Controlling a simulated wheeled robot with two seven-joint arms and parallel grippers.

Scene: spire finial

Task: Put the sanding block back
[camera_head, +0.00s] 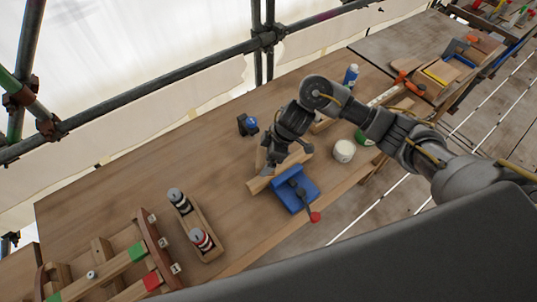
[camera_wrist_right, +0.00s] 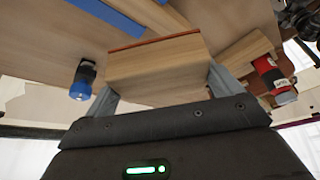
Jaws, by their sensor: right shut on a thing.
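My right gripper (camera_head: 267,168) is over the table beside the blue vise (camera_head: 297,188). In the right wrist view the gripper (camera_wrist_right: 160,85) is shut on the sanding block (camera_wrist_right: 155,68), a pale wooden block with a thin reddish-brown layer along one face. The block sits between both fingers. In the head view I cannot clearly tell the block from the wooden piece (camera_head: 259,184) at the vise. A blue part (camera_wrist_right: 115,12) shows at the top of the wrist view. My left gripper is not in view.
A wooden tray (camera_head: 213,254) holds two dark-and-coloured cylinders. A wooden rack (camera_head: 120,265) with green and red blocks stands at lower left. A black-and-blue object (camera_head: 248,124), a white round container (camera_head: 344,151) and a blue bottle (camera_head: 351,75) stand around my arm. The table's left-middle is clear.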

